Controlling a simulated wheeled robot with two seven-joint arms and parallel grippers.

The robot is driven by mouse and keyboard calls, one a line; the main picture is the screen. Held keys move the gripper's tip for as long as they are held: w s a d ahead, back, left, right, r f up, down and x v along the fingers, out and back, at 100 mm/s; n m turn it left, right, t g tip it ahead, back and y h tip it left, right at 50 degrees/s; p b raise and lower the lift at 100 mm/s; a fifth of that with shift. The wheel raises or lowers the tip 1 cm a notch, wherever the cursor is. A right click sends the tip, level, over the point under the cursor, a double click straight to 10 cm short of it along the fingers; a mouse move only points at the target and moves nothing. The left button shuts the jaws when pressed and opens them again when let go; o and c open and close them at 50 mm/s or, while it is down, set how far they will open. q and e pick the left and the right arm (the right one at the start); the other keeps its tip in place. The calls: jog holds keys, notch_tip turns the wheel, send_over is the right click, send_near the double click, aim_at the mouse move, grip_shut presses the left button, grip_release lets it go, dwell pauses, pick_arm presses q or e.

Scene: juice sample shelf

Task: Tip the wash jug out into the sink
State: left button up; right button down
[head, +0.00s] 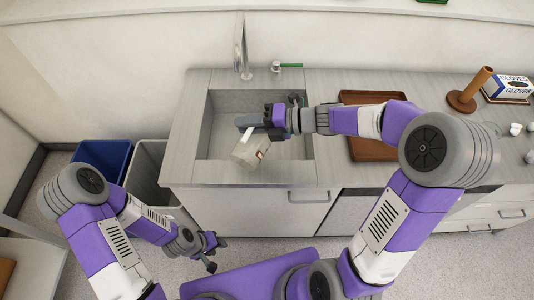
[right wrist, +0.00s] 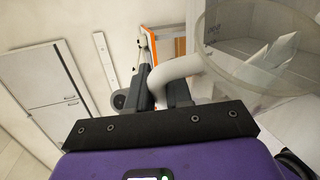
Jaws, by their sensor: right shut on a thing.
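The wash jug (head: 248,154) is a pale see-through vessel with a small label. It is tilted well over inside the outline of the sink (head: 222,112), close to its front edge. My right gripper (head: 248,124) is shut on the jug's handle. In the right wrist view the white curved handle (right wrist: 178,70) runs between the fingers, and the clear round jug body (right wrist: 235,65) is at the upper right. I cannot tell whether liquid is in it or running out. My left gripper (head: 212,253) hangs empty in front of the counter, fingers apart.
A wooden post (head: 472,90) and a gloves box (head: 511,88) are farther right. Blue (head: 98,153) and grey (head: 146,160) bins stand left.

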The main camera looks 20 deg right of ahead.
jog(key=shift+w+d+f+m, duration=0.1)
jog(key=shift+w+d+m, duration=0.2)
dwell(0.4)
